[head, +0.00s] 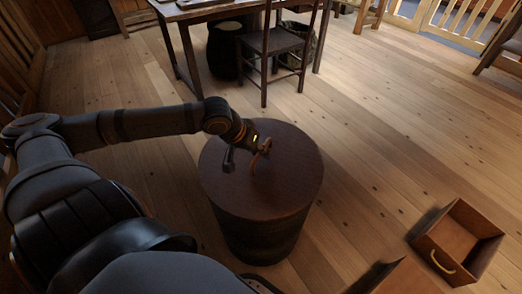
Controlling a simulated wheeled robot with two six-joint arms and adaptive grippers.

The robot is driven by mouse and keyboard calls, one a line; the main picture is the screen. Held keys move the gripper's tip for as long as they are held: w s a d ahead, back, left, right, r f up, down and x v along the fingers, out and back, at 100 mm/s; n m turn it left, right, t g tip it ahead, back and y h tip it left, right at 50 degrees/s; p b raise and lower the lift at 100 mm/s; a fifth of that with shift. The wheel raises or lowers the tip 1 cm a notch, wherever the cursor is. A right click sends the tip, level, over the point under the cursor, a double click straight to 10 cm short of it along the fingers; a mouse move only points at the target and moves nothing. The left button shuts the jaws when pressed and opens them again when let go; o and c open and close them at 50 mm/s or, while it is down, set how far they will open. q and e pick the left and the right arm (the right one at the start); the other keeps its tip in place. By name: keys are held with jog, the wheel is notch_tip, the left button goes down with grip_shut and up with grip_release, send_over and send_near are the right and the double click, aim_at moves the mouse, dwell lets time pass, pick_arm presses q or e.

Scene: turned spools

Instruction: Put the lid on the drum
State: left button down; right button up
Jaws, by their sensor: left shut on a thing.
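The drum (262,238) is a dark, round, barrel-like body standing on the floor in the middle of the head view. The lid (294,187) is a brown wooden disc lying level over the drum's top and covering its mouth. I cannot tell whether it touches the rim all round. My left gripper (250,160) reaches in from the left and is shut on the lid near its middle. The gripped part is small and partly hidden by the fingers. My right gripper is not in view.
An open wooden drawer box (459,243) with a brass handle lies on the floor at lower right, beside another wooden piece (405,280). A dark chair (275,45) and a table (212,10) stand at the back.

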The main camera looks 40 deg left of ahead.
pick_arm(q)
jog(key=shift+f, duration=0.15)
dwell(0.3)
jog(key=c, duration=1.3)
grip_release()
jog(key=shift+o, duration=0.5)
jog(key=shift+f, duration=0.1)
jog(key=o, duration=0.3)
jog(key=shift+o, duration=0.2)
jog(key=shift+r, duration=0.2)
